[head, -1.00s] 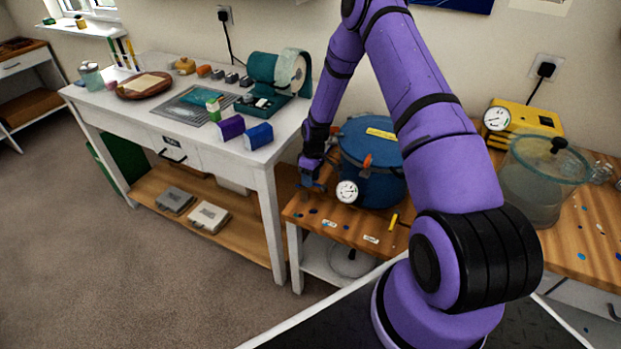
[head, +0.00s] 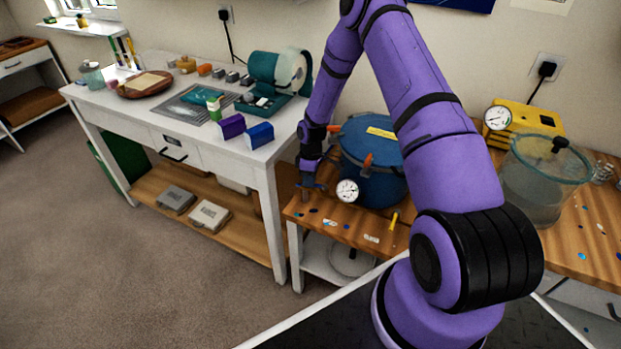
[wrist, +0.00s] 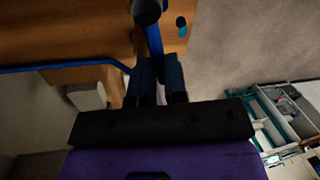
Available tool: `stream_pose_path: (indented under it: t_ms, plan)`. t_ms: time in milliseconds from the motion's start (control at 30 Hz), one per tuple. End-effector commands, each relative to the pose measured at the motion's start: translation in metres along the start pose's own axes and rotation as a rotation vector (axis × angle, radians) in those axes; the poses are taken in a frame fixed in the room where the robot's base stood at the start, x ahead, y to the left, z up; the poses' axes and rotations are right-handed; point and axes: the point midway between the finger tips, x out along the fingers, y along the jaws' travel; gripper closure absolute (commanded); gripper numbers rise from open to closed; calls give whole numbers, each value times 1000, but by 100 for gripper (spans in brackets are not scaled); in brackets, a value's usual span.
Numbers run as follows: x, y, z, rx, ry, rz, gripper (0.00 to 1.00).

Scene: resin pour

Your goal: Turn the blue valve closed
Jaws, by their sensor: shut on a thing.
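The blue valve is mostly hidden by my gripper in the head view. In the wrist view a blue lever (wrist: 153,40) reaches from a dark round knob (wrist: 147,11) to between my fingers. My gripper (wrist: 155,75) is shut on this lever. In the head view my gripper (head: 308,187) is low at the left side of the blue pot (head: 372,188), above the wooden bench's left end. The valve's exact angle cannot be told.
A round gauge (head: 347,190) sits at the pot's front, close right of my gripper. The wooden bench (head: 345,231) carries small scraps and a yellow tool (head: 394,221). The white table (head: 262,157) stands close on the left. A glass chamber (head: 540,185) stands far right.

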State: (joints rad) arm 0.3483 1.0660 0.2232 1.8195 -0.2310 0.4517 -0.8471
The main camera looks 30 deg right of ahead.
Motion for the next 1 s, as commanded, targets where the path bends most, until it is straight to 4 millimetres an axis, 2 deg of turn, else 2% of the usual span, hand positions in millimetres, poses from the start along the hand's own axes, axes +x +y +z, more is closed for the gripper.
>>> stream_pose_path:
  t_ms: [433, 1000]
  plan:
    - [4, -22, 2, -416, -82, 1, 100]
    - [8, -45, 19, -943, -188, 1, 100]
